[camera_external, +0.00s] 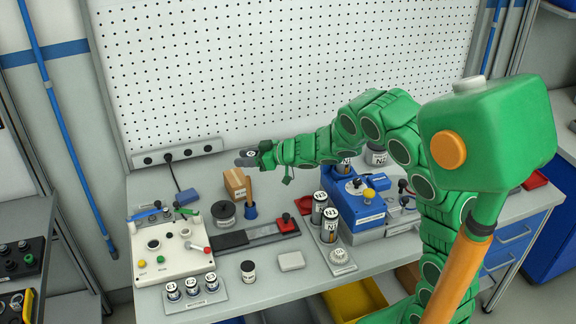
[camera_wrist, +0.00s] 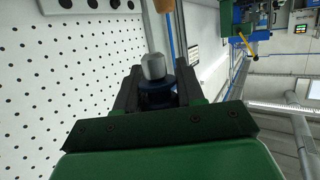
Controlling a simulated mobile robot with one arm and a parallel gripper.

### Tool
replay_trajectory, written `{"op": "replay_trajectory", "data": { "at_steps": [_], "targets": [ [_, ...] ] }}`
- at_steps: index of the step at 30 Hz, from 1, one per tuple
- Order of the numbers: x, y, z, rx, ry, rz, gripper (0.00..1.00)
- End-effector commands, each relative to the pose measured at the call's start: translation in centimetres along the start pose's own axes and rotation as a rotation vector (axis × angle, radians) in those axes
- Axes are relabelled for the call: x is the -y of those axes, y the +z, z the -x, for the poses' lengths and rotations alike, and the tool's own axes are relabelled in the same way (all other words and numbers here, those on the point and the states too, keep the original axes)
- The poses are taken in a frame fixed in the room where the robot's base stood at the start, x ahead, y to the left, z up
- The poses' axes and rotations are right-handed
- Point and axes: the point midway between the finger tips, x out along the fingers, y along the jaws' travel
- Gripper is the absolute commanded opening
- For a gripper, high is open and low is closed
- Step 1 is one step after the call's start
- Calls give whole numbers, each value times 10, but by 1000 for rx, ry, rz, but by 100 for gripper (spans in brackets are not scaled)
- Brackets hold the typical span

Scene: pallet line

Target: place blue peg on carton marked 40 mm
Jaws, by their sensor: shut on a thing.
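My gripper (camera_external: 262,154) is at the end of the green arm, stretched left over the back of the bench. In the wrist view its two dark fingers (camera_wrist: 155,88) are shut on a dark blue peg (camera_wrist: 156,92) with a rounded grey end. In the external view the grey end (camera_external: 244,160) points left. A brown carton (camera_external: 235,184) stands on the bench, below and slightly left of the gripper in the picture, apart from it. Its label is too small to read. The finger contact is partly in shadow.
A white control box (camera_external: 168,249) is at the left, a blue machine (camera_external: 356,207) at the right. A pegboard wall (camera_external: 270,70) rises behind.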

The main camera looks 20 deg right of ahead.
Motion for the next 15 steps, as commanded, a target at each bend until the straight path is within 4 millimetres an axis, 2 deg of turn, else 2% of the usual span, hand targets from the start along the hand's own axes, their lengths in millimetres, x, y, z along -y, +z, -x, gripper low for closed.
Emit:
{"op": "replay_trajectory", "data": {
  "at_steps": [10, 15],
  "targets": [
    [-12, 4, 22, -1, -9, 4, 2],
    [-19, 7, 11, 0, -14, 3, 2]
  ]
}}
